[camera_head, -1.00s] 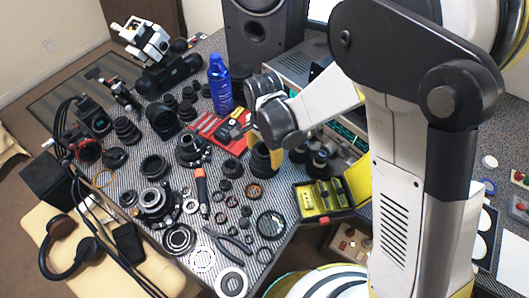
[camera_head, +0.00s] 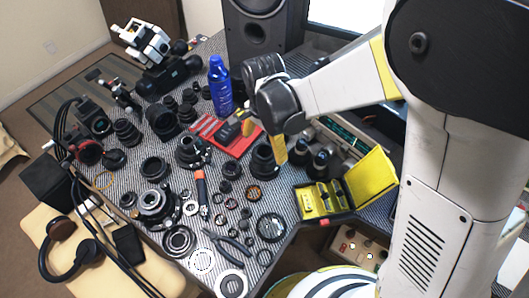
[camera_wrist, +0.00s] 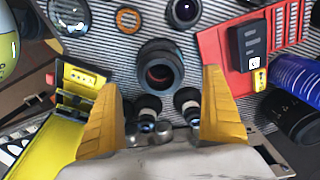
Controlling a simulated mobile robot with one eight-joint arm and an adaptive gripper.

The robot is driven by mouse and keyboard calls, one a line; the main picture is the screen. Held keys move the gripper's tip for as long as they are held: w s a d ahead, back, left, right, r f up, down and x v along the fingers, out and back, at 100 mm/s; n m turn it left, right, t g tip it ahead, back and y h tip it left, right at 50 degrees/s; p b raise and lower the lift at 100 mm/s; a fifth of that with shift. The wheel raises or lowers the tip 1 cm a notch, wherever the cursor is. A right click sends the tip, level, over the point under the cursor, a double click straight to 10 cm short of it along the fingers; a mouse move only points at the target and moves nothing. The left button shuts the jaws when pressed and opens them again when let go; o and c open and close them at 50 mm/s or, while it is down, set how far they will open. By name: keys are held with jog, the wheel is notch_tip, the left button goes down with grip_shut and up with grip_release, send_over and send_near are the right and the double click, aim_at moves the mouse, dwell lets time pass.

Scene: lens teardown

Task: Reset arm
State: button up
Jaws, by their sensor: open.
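My gripper (camera_head: 264,141) is raised over the right part of the striped table (camera_head: 262,200), with its yellow fingers pointing down. In the wrist view my gripper (camera_wrist: 163,112) has its two yellow fingers wide apart, with nothing held between them. A black lens barrel (camera_wrist: 160,68) stands beyond the fingertips, and two small dark eyepiece-like cylinders (camera_wrist: 148,106) show between the fingers. The same lens barrel (camera_head: 263,160) stands just below the fingers in the head view. I cannot tell the exact height gap.
A blue bottle (camera_head: 220,84) stands behind the gripper, near a speaker (camera_head: 262,30). An open yellow case (camera_head: 325,199) is at the right edge, and a red tray (camera_head: 237,144) lies left of the fingers. Lens parts and pliers (camera_head: 228,241) crowd the table.

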notch_tip(320, 180, up, 7)
jog(key=s+d+r+n+t+y, duration=0.1)
jog(key=s+d+r+n+t, duration=0.2)
jog(key=d+r, duration=0.6)
jog(key=s+d+n+t, duration=0.2)
jog(key=s+d, duration=0.1)
jog(key=d, duration=0.3)
jog(key=s+d+n+t, duration=0.2)
jog(key=s+d+n, duration=0.1)
jog(key=d, duration=0.4)
jog(key=shift+s+d+r+h, duration=0.15)
jog(key=shift+s+r+h, duration=0.2)
jog(key=shift+r+h, duration=0.05)
